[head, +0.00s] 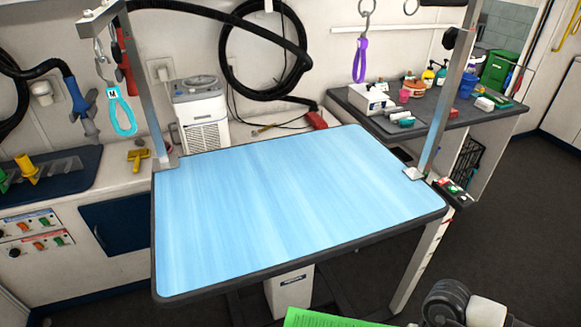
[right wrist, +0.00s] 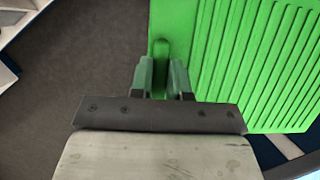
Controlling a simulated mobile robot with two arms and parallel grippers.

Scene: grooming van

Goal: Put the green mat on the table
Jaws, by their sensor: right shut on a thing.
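The green mat (head: 325,319) shows at the bottom edge of the head view, mostly cut off. In the right wrist view the ribbed green mat (right wrist: 270,60) fills the upper right. My right gripper (right wrist: 165,66) is shut on the mat's edge, beside a slot in it. The table (head: 290,210) has a bare light blue top with a dark rim and stands in the middle of the head view. The mat is in front of the table's near edge and apart from it in the picture. My left gripper is not in view.
Metal posts rise at the table's left (head: 145,80) and right (head: 445,90) corners. A blue loop (head: 123,115) hangs by the left post, a purple loop (head: 360,60) at the back. A cluttered side counter (head: 450,118) stands at the back right. Dark floor is clear at right.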

